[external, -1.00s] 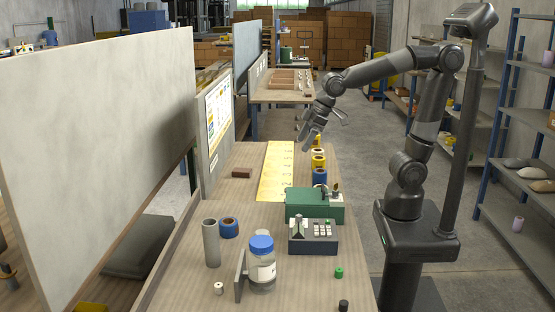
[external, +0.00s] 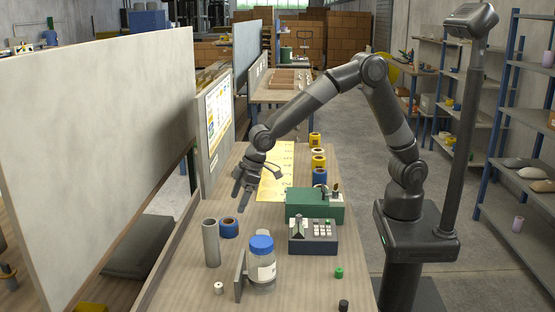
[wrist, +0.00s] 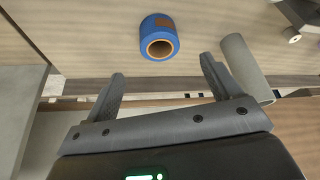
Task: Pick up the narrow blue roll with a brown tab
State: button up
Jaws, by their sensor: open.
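A blue roll (external: 229,228) with a brown core stands on the wooden table, just right of a grey tube (external: 211,243). In the wrist view the blue roll (wrist: 149,28) shows a brown patch on its side, and the grey tube (wrist: 246,68) is to its right. My gripper (external: 241,199) is open and empty, above the table and behind the roll. In the wrist view the roll appears beyond the gap between my fingertips (wrist: 162,68), apart from both.
A second blue roll (external: 320,177) stands by yellow rolls (external: 318,162) on the right. A green machine (external: 314,206), a keypad device (external: 313,237) and a blue-lidded jar (external: 262,268) stand right of the target roll. A board (external: 214,123) borders the table's left edge.

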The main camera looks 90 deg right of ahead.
aim_at(229, 223)
jog(key=x, duration=1)
jog(key=shift+f, duration=0.15)
jog(key=shift+c, duration=0.4)
jog(key=c, duration=1)
